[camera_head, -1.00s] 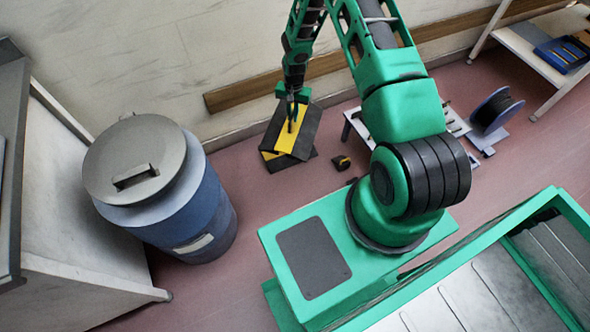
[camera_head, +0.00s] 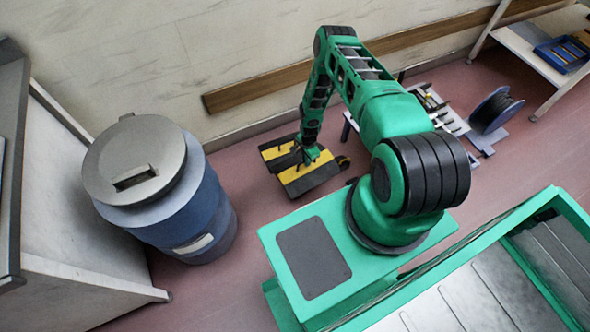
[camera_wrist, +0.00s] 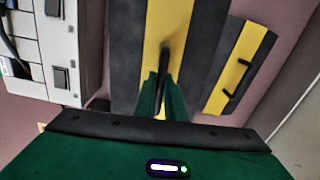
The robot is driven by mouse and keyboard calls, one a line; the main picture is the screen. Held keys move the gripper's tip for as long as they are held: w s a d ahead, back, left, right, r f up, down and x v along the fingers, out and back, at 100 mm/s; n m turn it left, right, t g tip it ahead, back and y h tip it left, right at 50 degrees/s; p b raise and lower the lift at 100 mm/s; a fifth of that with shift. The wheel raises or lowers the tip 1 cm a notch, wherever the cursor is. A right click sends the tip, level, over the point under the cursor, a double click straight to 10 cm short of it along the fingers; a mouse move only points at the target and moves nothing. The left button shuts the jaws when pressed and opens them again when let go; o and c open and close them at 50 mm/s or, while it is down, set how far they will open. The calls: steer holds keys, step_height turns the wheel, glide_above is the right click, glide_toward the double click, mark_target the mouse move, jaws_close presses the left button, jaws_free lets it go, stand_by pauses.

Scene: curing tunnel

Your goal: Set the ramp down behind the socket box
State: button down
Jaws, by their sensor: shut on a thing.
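My gripper (camera_head: 310,155) is shut on the handle of a black ramp (camera_head: 312,179) with a yellow stripe. In the wrist view the gripper (camera_wrist: 162,98) grips the upright handle, and the ramp (camera_wrist: 207,35) fills the middle. The ramp is close to the floor; I cannot tell whether it touches. A second black and yellow piece with a handle (camera_wrist: 236,70) lies beside it, at the left in the head view (camera_head: 276,153). A pale box-like thing with black squares (camera_wrist: 60,50) is at the wrist view's left; I cannot tell whether it is the socket box.
A low white rack (camera_head: 452,118) and a cable reel (camera_head: 494,108) are to the right. A small black and yellow item (camera_head: 343,162) is close to the ramp's right side. A blue drum (camera_head: 190,215) stands left. Pink floor is open between drum and ramp.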

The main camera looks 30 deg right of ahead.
mark_target(308, 169)
steer(key=f, duration=0.1)
steer(key=s+f, duration=0.1)
steer(key=shift+s+d+f+m, duration=0.1)
steer(key=shift+s+f+m, duration=0.15)
steer(key=shift+f+m, duration=0.15)
steer(key=shift+s+f, duration=0.1)
steer(key=shift+f, duration=4.9)
steer(key=c, duration=1.8)
jaws_free()
